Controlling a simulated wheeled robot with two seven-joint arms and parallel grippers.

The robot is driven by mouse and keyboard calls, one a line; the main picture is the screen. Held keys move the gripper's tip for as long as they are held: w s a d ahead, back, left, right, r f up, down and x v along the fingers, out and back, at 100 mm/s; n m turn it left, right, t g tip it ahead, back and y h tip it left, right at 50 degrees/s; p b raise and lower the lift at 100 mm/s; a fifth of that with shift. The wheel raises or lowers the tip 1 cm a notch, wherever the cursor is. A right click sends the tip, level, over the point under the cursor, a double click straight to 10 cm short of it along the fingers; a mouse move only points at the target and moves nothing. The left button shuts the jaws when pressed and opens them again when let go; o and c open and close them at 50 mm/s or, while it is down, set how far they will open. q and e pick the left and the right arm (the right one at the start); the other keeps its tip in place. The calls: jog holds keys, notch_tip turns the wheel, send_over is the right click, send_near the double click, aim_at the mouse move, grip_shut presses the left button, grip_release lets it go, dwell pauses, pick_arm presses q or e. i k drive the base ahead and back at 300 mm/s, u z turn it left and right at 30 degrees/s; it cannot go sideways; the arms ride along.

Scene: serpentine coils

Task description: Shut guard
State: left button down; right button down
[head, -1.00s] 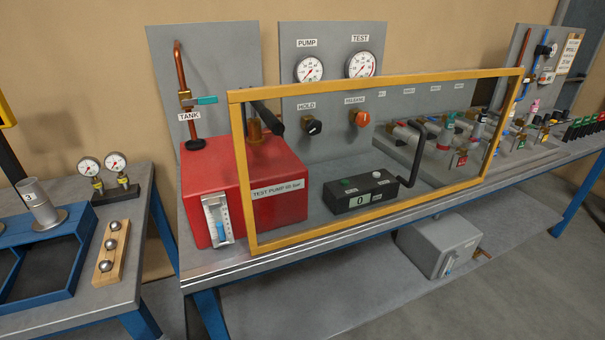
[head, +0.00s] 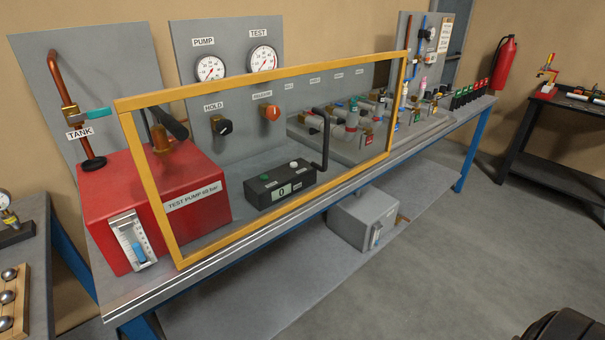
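The guard (head: 255,83) is a clear panel in a yellow frame. It stands upright along the front of the bench, before part of the red test pump (head: 195,206), the black counter box (head: 280,186) and the pipe coils (head: 350,123). The left part of the red pump sticks out past its left post. I cannot tell whether the guard is latched. The counter box reads 0. Neither gripper is in view.
The grey bench (head: 130,303) runs from front left to back right. A grey box (head: 360,217) sits on its lower shelf. A fire extinguisher (head: 504,65) hangs on the wall. A black table (head: 560,125) stands at right. The floor (head: 440,240) in front is clear.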

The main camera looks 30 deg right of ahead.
aim_at(123, 107)
jog(key=k, duration=1.2)
jog(key=u, duration=0.7)
jog(key=i, duration=1)
jog(key=z, duration=0.55)
jog(key=i, duration=0.6)
jog(key=z, duration=0.45)
